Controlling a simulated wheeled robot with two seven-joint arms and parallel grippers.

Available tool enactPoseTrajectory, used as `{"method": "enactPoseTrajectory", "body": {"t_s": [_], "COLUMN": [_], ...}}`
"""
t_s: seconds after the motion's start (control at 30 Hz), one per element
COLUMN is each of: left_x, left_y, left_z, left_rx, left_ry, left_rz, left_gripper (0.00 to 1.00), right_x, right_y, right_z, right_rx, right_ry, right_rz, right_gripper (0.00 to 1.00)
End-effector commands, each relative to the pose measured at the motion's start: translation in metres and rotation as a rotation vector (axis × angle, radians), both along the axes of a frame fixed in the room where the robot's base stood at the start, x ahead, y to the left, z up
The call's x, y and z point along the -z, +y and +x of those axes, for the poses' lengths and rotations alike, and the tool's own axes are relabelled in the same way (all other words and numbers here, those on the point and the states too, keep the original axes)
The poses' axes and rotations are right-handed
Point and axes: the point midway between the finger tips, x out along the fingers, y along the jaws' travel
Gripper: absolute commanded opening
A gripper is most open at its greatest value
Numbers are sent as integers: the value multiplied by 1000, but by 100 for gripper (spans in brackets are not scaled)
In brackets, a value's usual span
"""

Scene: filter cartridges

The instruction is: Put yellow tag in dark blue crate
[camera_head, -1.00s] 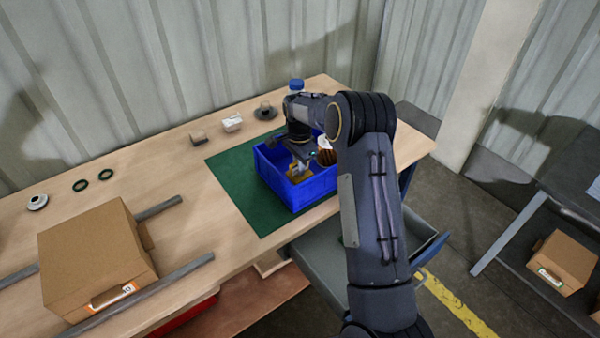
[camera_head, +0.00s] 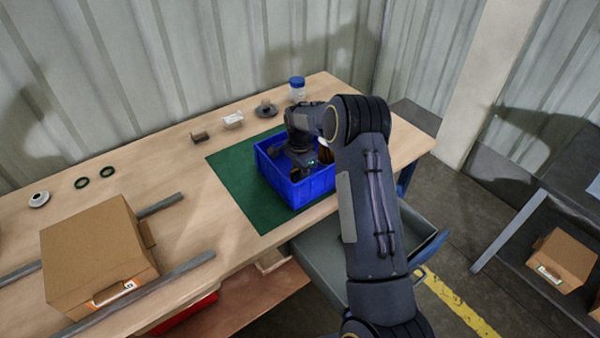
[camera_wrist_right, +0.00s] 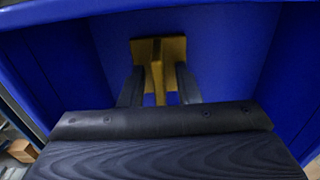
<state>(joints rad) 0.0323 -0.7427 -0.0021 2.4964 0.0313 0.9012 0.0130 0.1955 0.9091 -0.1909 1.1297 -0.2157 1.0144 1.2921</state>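The dark blue crate (camera_head: 315,189) stands on the green mat at the table's front edge. My right gripper (camera_head: 301,168) reaches down inside it. In the right wrist view, the yellow tag (camera_wrist_right: 157,52) is a flat plate with an upright fin, against the blue crate floor. The right gripper's fingers (camera_wrist_right: 159,80) stand on either side of the fin, with a visible gap on both sides, so it looks open around the tag. In the head view the tag is hidden by my gripper and wrist. My left gripper is not in view.
A brown filter part (camera_head: 325,152) shows partly behind my wrist at the crate. A blue-capped jar (camera_head: 297,90) and small parts stand along the back. A cardboard box (camera_head: 97,250) sits between grey rails at left. The green mat (camera_head: 232,180) has bare room left of the crate.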

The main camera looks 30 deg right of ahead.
Motion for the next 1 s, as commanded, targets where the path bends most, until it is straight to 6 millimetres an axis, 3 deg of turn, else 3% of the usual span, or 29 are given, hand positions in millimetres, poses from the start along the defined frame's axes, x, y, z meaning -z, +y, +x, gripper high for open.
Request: {"method": "enactPoseTrajectory", "body": {"t_s": [0.27, 0.7, 0.9, 1.0], "left_x": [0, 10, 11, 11], "left_y": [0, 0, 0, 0], "left_z": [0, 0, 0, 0], "left_rx": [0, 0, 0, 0], "left_ry": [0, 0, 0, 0], "left_rz": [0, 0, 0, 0], "left_gripper": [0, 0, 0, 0], "right_x": [-15, -103, -123, -140], "right_y": [0, 0, 0, 2], "right_z": [1, 1, -1, -12], "right_rx": [0, -1, -4, -45], "right_ry": [-5, -4, -4, -25], "right_rz": [-2, -1, 2, 22], "right_gripper": [30, 30, 30, 30]}}
